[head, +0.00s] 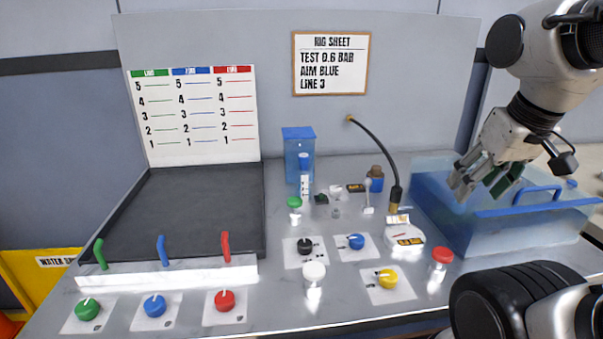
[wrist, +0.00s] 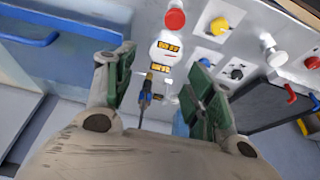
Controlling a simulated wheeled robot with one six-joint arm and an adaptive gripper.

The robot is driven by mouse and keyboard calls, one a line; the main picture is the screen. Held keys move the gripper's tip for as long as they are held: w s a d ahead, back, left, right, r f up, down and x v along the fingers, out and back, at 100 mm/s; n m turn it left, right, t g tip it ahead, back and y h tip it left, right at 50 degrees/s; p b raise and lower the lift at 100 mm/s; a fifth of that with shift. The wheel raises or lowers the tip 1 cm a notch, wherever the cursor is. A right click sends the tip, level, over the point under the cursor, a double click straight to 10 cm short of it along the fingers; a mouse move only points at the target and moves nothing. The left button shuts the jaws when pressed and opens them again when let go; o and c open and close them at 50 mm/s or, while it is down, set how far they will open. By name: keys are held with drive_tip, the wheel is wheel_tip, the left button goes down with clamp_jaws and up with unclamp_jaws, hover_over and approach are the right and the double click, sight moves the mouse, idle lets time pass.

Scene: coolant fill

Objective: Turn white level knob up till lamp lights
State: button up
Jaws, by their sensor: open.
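A white-topped knob (head: 314,271) stands on a short pale post at the front middle of the bench. It also shows at the right of the wrist view (wrist: 275,58). Which part is the lamp I cannot tell for sure; a red-capped post (head: 441,256) stands to the right and looks unlit, and it shows at the top of the wrist view (wrist: 174,19). My gripper (head: 482,180) is open and empty at the upper right, over the blue-rimmed tank and well away from the white knob. Its green-padded fingers (wrist: 163,68) are spread in the wrist view.
Black (head: 305,246), blue (head: 356,241) and yellow (head: 387,279) knobs sit on plates around the white knob. A gauge with two displays (head: 405,238) and a black hose (head: 385,155) stand right of them. The water tank (head: 450,222) fills the right end. The dark tray (head: 185,215) is empty.

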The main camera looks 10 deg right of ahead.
idle(0.3)
drive_tip(key=n+g, duration=0.4)
drive_tip(key=n, duration=1.7)
hover_over(335, 188)
wheel_tip(335, 188, down, 11)
drive_tip(key=shift+n, duration=0.5)
wheel_tip(335, 188, down, 8)
drive_tip(key=shift+w+f, duration=0.1)
drive_tip(key=shift+f, duration=0.55)
drive_tip(key=shift+c, duration=0.5)
